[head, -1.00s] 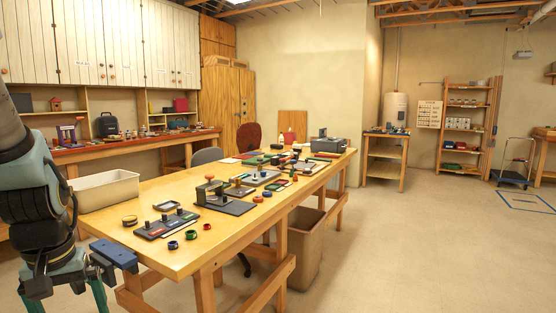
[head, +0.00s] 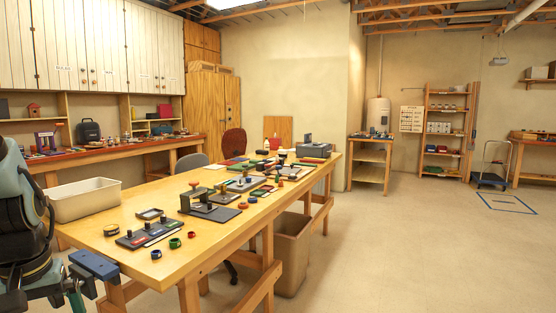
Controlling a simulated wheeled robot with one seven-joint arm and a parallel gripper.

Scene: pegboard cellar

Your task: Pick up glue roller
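I cannot single out the glue roller for sure among the small tools on the long wooden workbench (head: 95,232). On its near end are a dark tray with several knobbed pieces (head: 150,234), a round tin (head: 111,230), and small blue, green and red rings, the green one (head: 175,243) in the middle.
A cream bin (head: 85,200) stands on the bench's left side. Grey and red chairs are behind the bench, the grey one (head: 191,163) nearer. A tan waste bin (head: 291,256) stands under the right side. The floor to the right is open, with a cart (head: 490,178) far back.

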